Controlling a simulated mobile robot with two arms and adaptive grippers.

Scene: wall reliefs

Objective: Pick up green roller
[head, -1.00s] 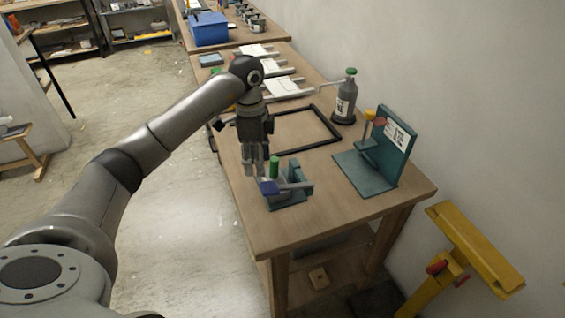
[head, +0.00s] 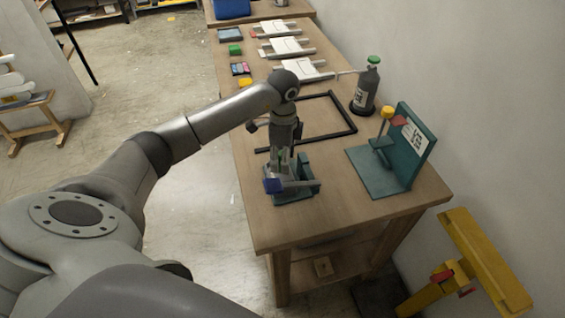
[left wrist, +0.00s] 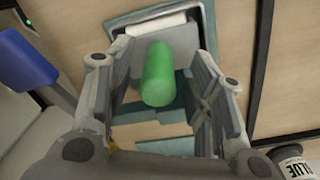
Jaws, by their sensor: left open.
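The green roller (left wrist: 158,75) stands in the middle of the left wrist view, between the two fingers of my left gripper (left wrist: 160,92). The fingers are apart, with a gap on each side of the roller. In the head view my left gripper (head: 284,162) points down at the teal holder (head: 307,186) near the table's front left corner. It mostly hides the roller there. A blue part (head: 272,186) sits at the holder's front left; it also shows at the left of the wrist view (left wrist: 25,62). My right gripper is out of view.
A teal stand with an upright panel (head: 415,140) is right of the holder. A black frame (head: 343,112) lies behind it, and a grey bottle (head: 366,88) stands at the back right. The wooden table's front (head: 330,222) is clear.

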